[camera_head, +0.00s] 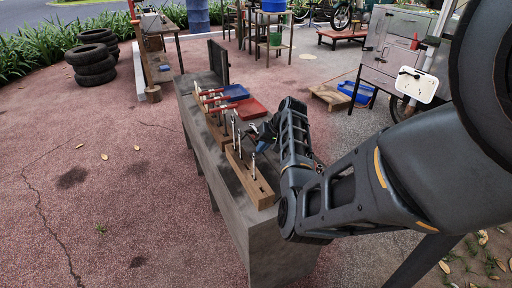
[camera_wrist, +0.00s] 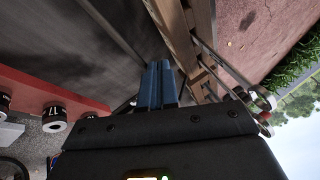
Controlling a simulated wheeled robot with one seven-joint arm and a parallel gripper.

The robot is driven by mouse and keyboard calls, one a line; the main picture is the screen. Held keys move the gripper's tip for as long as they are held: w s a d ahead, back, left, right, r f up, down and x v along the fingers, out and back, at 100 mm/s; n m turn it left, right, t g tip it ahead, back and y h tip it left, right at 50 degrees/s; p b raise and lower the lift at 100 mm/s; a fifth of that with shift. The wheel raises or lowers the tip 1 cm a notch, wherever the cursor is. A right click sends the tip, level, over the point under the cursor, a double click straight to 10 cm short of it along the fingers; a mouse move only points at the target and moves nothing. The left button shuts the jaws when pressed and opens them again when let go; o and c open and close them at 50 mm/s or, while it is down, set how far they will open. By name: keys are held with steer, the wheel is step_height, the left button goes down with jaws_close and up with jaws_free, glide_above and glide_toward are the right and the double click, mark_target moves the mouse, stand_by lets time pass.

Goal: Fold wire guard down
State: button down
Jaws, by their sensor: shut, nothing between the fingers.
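I cannot clearly pick out a wire guard in either view. In the head view, my gripper (camera_head: 264,144) is low over the near half of a long grey bench (camera_head: 262,236), beside a wooden tool rack (camera_head: 252,178) with upright metal tools. My forearm hides part of the bench's right side. In the wrist view, the two blue fingers (camera_wrist: 158,88) are together with nothing seen between them. The wooden rack (camera_wrist: 180,40) runs just right of the fingertips, with shiny metal tool shafts (camera_wrist: 222,66) beyond it. I cannot tell whether the fingers touch the rack.
Red trays (camera_head: 252,108) and a dark upright panel (camera_head: 218,62) are farther along the bench. A grey metal cabinet (camera_head: 385,48) stands at the back right. A low wooden pallet (camera_head: 330,97) lies behind my arm. Tyres (camera_head: 93,66) are stacked at left. The paving left of the bench is open.

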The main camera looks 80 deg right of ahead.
steer(key=shift+s+d+f+m+t+y+b, duration=0.2)
steer(key=shift+s+d+f+t+y+b, duration=0.15)
steer(key=shift+s+f+t+y, duration=0.15)
steer(key=shift+s+d+f+m+t+y+b, duration=0.2)
steer(key=shift+s+d+f+t+y+b, duration=0.1)
steer(key=shift+f+t+y, duration=0.25)
steer(key=shift+s+d+f+b, duration=0.2)
steer(key=shift+d+f+b, duration=0.1)
steer(key=shift+b, duration=0.1)
steer(key=shift+s+f, duration=0.15)
